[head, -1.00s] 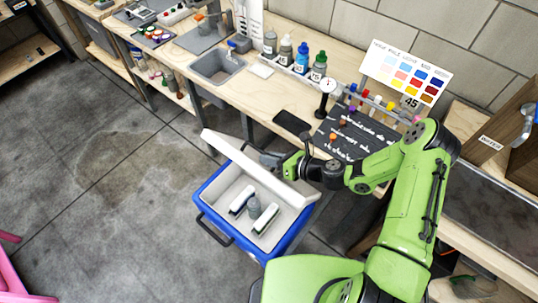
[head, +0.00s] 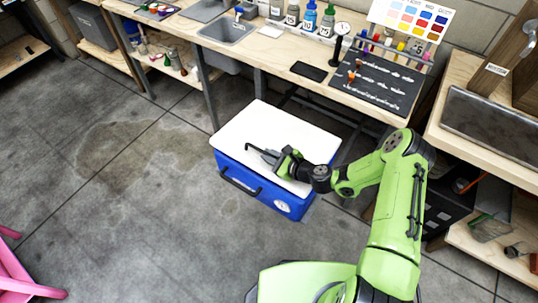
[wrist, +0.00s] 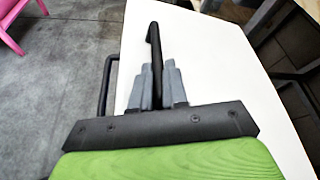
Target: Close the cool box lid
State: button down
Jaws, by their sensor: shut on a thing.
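The cool box (head: 250,182) is a blue box on the floor in front of the bench. Its white lid (head: 285,125) lies flat over the top, and I see no gap along the front and right edges. The inside is hidden. My gripper (head: 270,156) is low over the lid's front part, shut on a black bent bar (head: 255,149). In the wrist view the bar (wrist: 154,45) runs out between the grey fingers (wrist: 155,78) over the white lid (wrist: 215,70). I cannot tell whether the bar is fixed to the lid.
The box's black carry handle (head: 238,181) sticks out in front. A wooden bench (head: 275,52) with bottles, a sink and a black tool mat (head: 378,85) stands behind the box. The floor to the left is clear, apart from a pink chair (head: 25,275) at the lower left corner.

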aim_at(269, 165)
jog(key=shift+s+a+f+b, duration=0.15)
jog(key=shift+s+f+b, duration=0.1)
jog(key=shift+f, duration=0.3)
jog(key=shift+s+a+f+b, duration=0.2)
jog(key=shift+f+b, duration=0.05)
jog(key=shift+f, duration=0.25)
jog(key=shift+s+a+f+b, duration=0.15)
jog(key=shift+s+f+b, duration=0.1)
jog(key=shift+f, duration=0.3)
jog(key=c, duration=1.4)
grip_release()
jog(key=shift+c, duration=0.2)
jog(key=p+v, duration=0.3)
jog(key=v, duration=1.2)
jog(key=shift+s+d+r, duration=0.1)
jog(key=shift+s+d, duration=0.05)
jog(key=shift+d, duration=0.25)
